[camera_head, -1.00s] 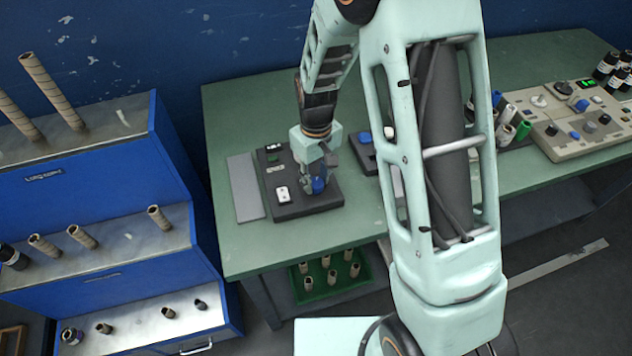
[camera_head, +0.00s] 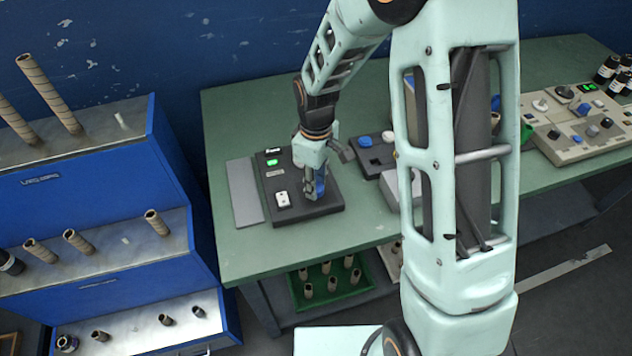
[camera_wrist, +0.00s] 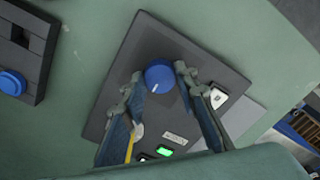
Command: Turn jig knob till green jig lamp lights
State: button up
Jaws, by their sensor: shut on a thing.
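The dark jig box (camera_head: 300,212) lies on the green table. Its blue knob (camera_wrist: 159,76), with a white pointer line, sits between the two fingers of my gripper (camera_wrist: 158,78). My gripper is shut on the knob, one finger at each side. In the head view, the knob (camera_head: 320,187) is partly hidden by my gripper (camera_head: 315,190). The jig lamp (camera_head: 271,161) glows bright green. It also shows lit in the wrist view (camera_wrist: 165,150). A white rocker switch (camera_head: 282,199) is on the same box.
A grey plate (camera_head: 244,192) lies left of the jig box. Another dark box with a blue button (camera_head: 365,141) stands to the right. A beige control panel (camera_head: 575,148) is further right. A blue rack (camera_head: 95,190) with cardboard tubes stands at the left.

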jog(key=o, duration=1.2)
jog(key=shift+c, duration=0.2)
notch_tip(320, 180, up, 12)
